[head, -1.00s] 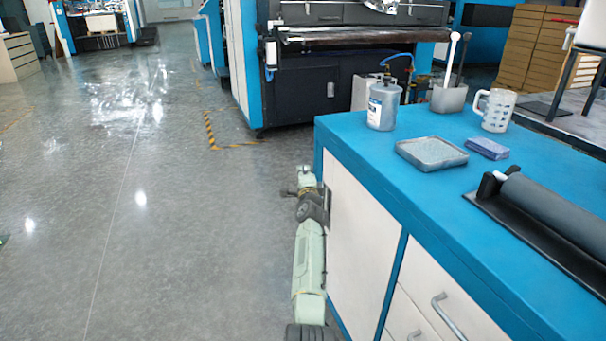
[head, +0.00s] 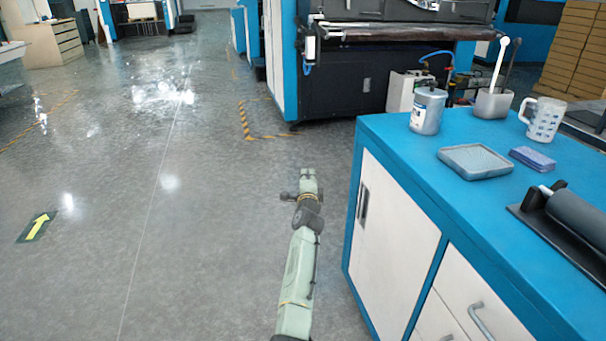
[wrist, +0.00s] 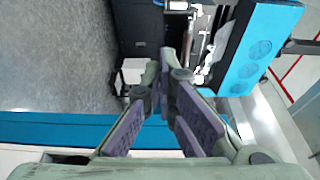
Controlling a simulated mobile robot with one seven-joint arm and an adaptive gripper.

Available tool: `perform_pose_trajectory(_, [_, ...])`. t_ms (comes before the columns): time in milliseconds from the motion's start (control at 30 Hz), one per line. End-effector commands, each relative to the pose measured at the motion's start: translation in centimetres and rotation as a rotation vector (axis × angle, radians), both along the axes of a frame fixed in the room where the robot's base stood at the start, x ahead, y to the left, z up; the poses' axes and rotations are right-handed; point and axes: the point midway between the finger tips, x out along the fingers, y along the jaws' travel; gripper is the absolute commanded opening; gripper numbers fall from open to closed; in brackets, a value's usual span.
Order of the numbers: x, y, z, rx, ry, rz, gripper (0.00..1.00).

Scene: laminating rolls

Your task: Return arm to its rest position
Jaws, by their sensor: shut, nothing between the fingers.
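My arm (head: 296,270) reaches forward, low over the grey floor, to the left of the blue-topped counter (head: 390,142). A strip of floor shows between the arm and the counter's white cabinet door (head: 395,220). My gripper (wrist: 160,72) shows in the wrist view with its fingers together at the tips and nothing between them. In the head view I cannot make out the fingers. The wrist view also shows a blue edge crossing behind the fingers.
On the counter stand a grey jar (head: 428,112), a holder with a white-handled tool (head: 493,103), a mug (head: 542,120), a tray (head: 476,162), a blue sponge (head: 533,158) and a dark roller (head: 580,215). A large machine (head: 350,90) stands behind. The floor at left is open.

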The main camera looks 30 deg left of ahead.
Motion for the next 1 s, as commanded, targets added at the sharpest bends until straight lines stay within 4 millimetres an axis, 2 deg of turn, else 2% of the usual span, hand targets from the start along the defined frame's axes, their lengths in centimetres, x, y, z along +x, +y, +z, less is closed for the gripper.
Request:
perform_pose_trajectory(133, [-0.8, 0.9, 0.0, 0.002, 0.001, -0.001, 0.0])
perform_pose_trajectory(367, [-1.0, 1.1, -0.1, 0.0, 0.0, -0.002, 0.0])
perform_pose_trajectory(467, [-1.2, 1.1, 2.1, -0.02, -0.052, -0.002, 0.0])
perform_pose_trajectory(567, [-2.2, 1.3, 7.2, -0.07, -0.174, -0.003, 0.0])
perform_pose_trajectory(667, [-4.6, 1.7, 14.1, -0.137, -0.344, -0.007, 0.0])
perform_pose_trajectory(700, [-5.9, 2.0, 16.9, -0.164, -0.416, -0.01, 0.0])
perform_pose_trajectory(800, [-9.9, 2.6, 23.4, -0.222, -0.589, -0.022, 0.0])
perform_pose_trajectory(867, [-12.8, 2.9, 27.1, -0.249, -0.691, -0.032, 0.0])
perform_pose_trajectory(900, [-14.8, 3.1, 29.3, -0.265, -0.758, -0.039, 0.0])
perform_pose_trajectory(967, [-18.1, 3.3, 32.5, -0.285, -0.854, -0.053, 0.0])
perform_pose_trajectory(1000, [-20.5, 3.4, 34.6, -0.295, -0.918, -0.063, 0.0])
